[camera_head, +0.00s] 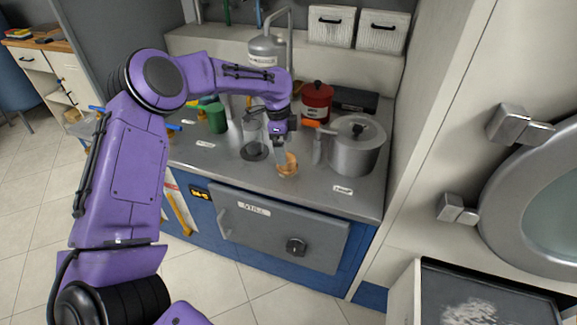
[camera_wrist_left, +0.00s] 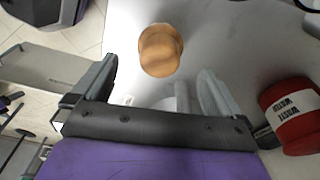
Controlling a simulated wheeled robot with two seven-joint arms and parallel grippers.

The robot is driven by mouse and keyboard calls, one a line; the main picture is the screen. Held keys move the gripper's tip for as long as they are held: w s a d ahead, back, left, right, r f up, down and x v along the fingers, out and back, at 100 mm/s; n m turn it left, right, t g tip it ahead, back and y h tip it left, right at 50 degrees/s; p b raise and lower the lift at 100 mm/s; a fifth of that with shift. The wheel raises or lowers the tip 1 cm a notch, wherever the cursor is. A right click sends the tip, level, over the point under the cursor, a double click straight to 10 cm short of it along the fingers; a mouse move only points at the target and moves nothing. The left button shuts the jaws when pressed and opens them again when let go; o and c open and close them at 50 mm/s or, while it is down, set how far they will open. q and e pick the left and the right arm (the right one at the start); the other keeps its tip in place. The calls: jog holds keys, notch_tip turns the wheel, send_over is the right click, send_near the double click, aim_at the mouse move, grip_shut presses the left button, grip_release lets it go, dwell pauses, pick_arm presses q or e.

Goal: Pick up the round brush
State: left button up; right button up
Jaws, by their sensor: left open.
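The round brush (camera_head: 287,166) is a small orange-brown, wooden-looking round piece on the grey metal counter, near its front edge. In the left wrist view the brush (camera_wrist_left: 161,50) shows from above, just beyond the fingertips and roughly centred between them. My left gripper (camera_head: 281,150) points down at the brush in the head view and hides part of it. In the left wrist view the left gripper (camera_wrist_left: 158,78) has its fingers wide apart with nothing between them. My right gripper is not in view.
A metal pot (camera_head: 357,150) stands right of the brush, and a red labelled container (camera_head: 317,102) behind it; the red container (camera_wrist_left: 290,116) also shows in the wrist view. A green cup (camera_head: 216,117) stands to the left.

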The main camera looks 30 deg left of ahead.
pick_arm(q)
jog(key=shift+s+d+f, duration=0.1)
jog(key=shift+d+f, duration=0.1)
jog(key=shift+f, duration=0.75)
jog(key=f, duration=0.3)
jog(key=f+p, duration=0.1)
jog(key=f, duration=0.1)
jog(key=shift+w+d, duration=0.3)
jog(key=shift+w, duration=0.05)
jog(key=shift+r, duration=0.15)
jog(key=c, duration=1.1)
